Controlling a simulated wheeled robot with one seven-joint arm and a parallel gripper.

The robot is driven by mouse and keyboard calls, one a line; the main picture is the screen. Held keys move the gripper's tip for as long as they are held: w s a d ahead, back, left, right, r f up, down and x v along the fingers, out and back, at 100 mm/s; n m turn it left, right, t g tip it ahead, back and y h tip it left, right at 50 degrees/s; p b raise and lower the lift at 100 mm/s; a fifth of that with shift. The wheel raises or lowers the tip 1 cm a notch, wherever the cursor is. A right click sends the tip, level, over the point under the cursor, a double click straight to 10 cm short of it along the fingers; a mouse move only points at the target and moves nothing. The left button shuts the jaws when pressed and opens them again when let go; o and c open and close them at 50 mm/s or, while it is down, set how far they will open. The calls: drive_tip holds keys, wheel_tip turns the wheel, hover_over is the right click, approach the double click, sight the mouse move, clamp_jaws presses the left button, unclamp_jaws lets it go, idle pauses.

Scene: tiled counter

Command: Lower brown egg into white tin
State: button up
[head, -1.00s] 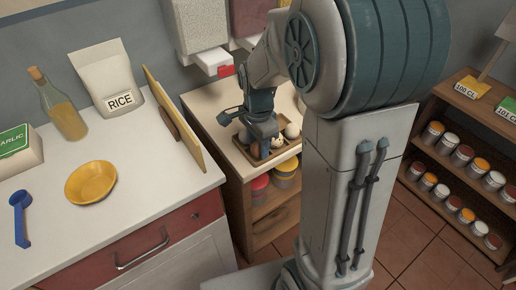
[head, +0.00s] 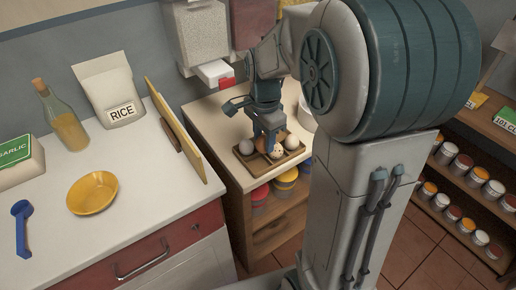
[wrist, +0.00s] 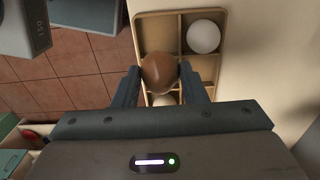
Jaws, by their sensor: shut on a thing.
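The brown egg (wrist: 158,72) is between the two fingers of my gripper (wrist: 162,84) in the wrist view, and the gripper is shut on it. The egg overlaps the dividers of the wooden egg tray (wrist: 155,22), apparently held over it; the exact height is unclear. In the head view my gripper (head: 268,146) points down over the same tray, and its fingers largely hide the brown egg. A white round-walled container (head: 306,116), perhaps the white tin, shows partly behind my arm at the counter's right; its opening is hidden.
The tray holds a white egg (head: 247,147), another white egg (head: 291,141) and a speckled egg (head: 277,154). A yellow upright board (head: 178,135) stands at left on the neighbouring counter. White and grey dispensers (head: 197,35) hang behind. The near-left strip of the tray's counter looks clear.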

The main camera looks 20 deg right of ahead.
drive_tip(key=w+d+r+p, duration=0.3)
drive_tip(key=d+r+p, duration=0.15)
drive_tip(key=d, duration=0.45)
drive_tip(key=w+d+r+p, duration=0.35)
drive_tip(key=d+r, duration=0.25)
drive_tip(key=d, duration=0.3)
drive_tip(key=w+d+f+p, duration=0.1)
drive_tip(key=w+d+f, duration=0.1)
drive_tip(key=d, duration=0.4)
drive_tip(key=w+d+f+p, duration=0.2)
drive_tip(key=d, duration=0.4)
drive_tip(key=shift+w+f, duration=0.15)
drive_tip(key=shift+w, duration=0.15)
drive_tip(key=shift+f, duration=0.1)
drive_tip(key=shift+f+b, duration=1.55)
drive_tip(key=shift+f, duration=1.6)
drive_tip(key=shift+f+b, duration=0.95)
drive_tip(key=shift+f, duration=0.6)
drive_tip(key=o, duration=0.7)
